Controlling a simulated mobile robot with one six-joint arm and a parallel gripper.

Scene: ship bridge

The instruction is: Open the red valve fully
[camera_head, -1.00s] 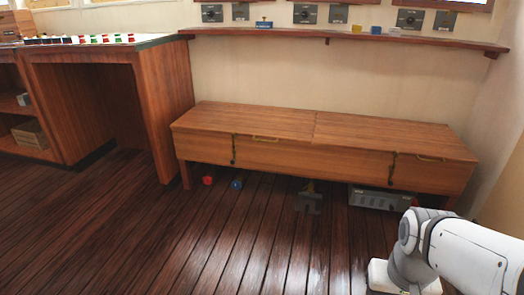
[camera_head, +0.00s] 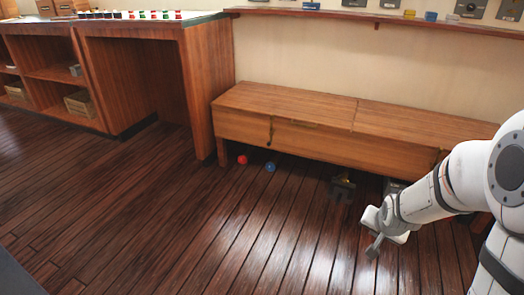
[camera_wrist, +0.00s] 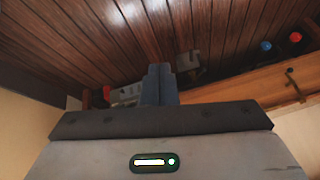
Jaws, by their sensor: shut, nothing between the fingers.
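A small round red thing (camera_head: 242,159), which may be the red valve, shows low under the left end of the wooden bench. It also shows at the upper right of the wrist view (camera_wrist: 295,37). A similar blue one (camera_head: 270,167) is beside it, also in the wrist view (camera_wrist: 265,46). Another small red thing (camera_wrist: 106,92) is at the left of the wrist view, partly hidden. My gripper (camera_head: 374,245) is low in front of the bench's right half, apart from the red and blue things. In the wrist view its fingers (camera_wrist: 158,85) are together and empty.
The long wooden bench (camera_head: 290,98) overhangs the things below it. A dark metal fitting (camera_head: 342,188) stands under its middle. A wooden desk (camera_head: 203,90) is left of the bench. A wall shelf (camera_head: 380,18) runs above. The plank floor (camera_head: 200,230) ahead is clear.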

